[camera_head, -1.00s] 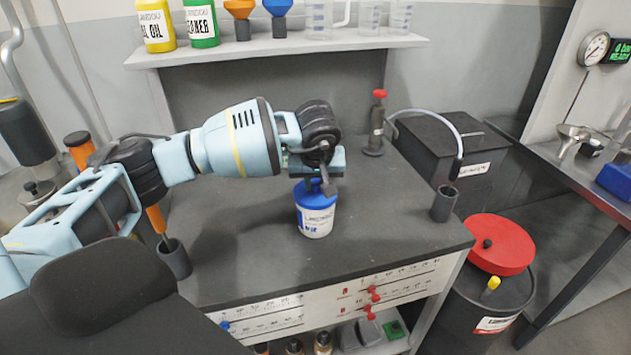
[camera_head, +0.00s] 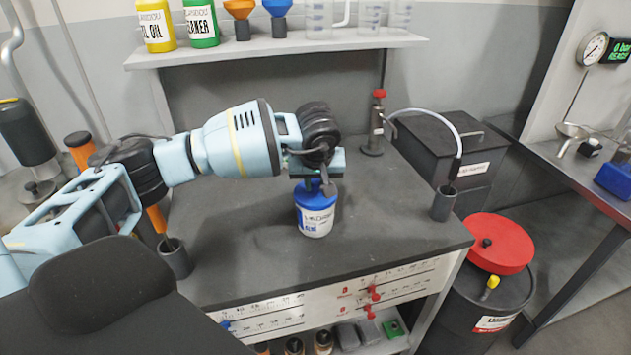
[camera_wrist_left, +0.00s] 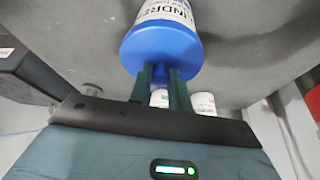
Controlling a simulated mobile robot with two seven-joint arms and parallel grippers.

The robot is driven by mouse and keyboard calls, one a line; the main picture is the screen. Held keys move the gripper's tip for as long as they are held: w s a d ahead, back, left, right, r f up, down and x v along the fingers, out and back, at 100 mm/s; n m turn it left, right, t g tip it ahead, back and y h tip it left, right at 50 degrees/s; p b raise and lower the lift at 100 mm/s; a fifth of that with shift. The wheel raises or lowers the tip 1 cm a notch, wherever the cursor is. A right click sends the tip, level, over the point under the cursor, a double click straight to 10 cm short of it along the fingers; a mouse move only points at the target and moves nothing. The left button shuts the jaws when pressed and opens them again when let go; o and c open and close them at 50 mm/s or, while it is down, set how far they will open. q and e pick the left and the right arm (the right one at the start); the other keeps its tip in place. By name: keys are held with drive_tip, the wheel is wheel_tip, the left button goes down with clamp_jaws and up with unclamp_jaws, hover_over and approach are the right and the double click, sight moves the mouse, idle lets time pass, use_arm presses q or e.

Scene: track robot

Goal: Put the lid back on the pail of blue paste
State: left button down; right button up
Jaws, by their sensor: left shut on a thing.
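The pail (camera_head: 315,224) is white with a printed label and stands upright on the dark bench. Its blue lid (camera_head: 315,199) sits over the pail's mouth, and no gap shows between them. In the left wrist view the lid (camera_wrist_left: 160,46) appears against the white pail (camera_wrist_left: 170,10). My left gripper (camera_head: 322,186) is above the pail, shut on the lid. The paste is hidden. My right gripper is in neither view.
A red-capped bottle (camera_head: 374,125) with a hose stands behind right. A grey cup (camera_head: 443,204) stands at the bench's right edge, another holder (camera_head: 175,259) at front left. A shelf (camera_head: 275,48) with containers is behind. Bench space right of the pail is clear.

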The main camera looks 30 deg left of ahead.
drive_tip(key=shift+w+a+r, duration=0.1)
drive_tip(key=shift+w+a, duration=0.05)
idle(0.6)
use_arm(q)
drive_tip(key=c, duration=0.7)
unclamp_jaws()
drive_tip(key=shift+c, duration=0.2)
drive_tip(key=shift+r, duration=0.1)
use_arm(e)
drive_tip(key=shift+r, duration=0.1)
use_arm(q)
drive_tip(key=shift+r+p, duration=0.5)
drive_tip(key=shift+r, duration=0.65)
drive_tip(key=shift+r+p, duration=0.7)
drive_tip(key=shift+r, duration=1.55)
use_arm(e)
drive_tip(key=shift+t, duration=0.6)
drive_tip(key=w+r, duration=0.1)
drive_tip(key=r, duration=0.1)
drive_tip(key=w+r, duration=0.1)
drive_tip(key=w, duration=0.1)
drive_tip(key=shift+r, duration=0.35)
